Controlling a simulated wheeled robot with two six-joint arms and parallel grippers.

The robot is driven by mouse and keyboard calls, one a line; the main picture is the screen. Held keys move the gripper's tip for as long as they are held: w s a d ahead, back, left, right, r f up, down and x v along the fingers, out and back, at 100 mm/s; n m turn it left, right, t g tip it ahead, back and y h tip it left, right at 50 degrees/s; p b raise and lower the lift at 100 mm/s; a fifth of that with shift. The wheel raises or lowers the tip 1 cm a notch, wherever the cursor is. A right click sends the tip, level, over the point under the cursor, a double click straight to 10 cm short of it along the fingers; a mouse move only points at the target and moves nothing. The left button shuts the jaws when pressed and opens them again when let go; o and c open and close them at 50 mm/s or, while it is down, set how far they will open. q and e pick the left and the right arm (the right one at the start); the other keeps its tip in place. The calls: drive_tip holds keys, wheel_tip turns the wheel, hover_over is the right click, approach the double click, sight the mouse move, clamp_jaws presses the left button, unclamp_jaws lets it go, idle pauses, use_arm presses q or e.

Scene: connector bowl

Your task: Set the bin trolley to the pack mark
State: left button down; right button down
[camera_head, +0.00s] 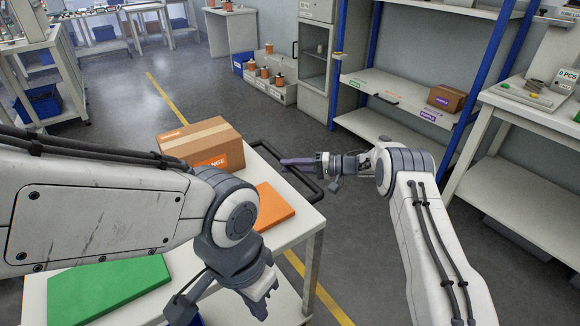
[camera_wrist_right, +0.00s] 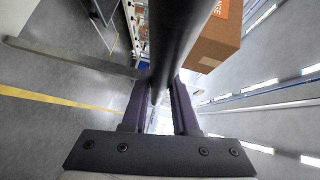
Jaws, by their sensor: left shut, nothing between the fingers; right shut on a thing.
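The bin trolley (camera_head: 300,222) is a white-topped cart standing in front of me, with a black handle (camera_head: 310,190) at its far right end. My right gripper (camera_head: 290,161) reaches in from the right and is shut on that handle. In the right wrist view, the dark handle bar (camera_wrist_right: 180,40) runs between the purple-grey fingers of the gripper (camera_wrist_right: 158,105). My left gripper (camera_head: 265,308) hangs, shut and empty, in front of the trolley's near side. I cannot tell which floor marking is the pack mark.
A cardboard box (camera_head: 200,142), an orange pad (camera_head: 268,207) and a green pad (camera_head: 110,288) lie on the trolley top. Yellow lines (camera_head: 163,95) cross the grey floor. A blue-post shelf (camera_head: 390,95) and a bench (camera_head: 530,125) stand at right. Floor beyond the trolley is clear.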

drive_tip(key=c, duration=0.7)
unclamp_jaws()
drive_tip(key=shift+w+d, duration=0.25)
drive_tip(key=shift+d, duration=0.1)
drive_tip(key=shift+a, duration=0.15)
drive_tip(key=shift+s, duration=0.1)
drive_tip(key=v, duration=1)
drive_tip(key=shift+s, duration=0.1)
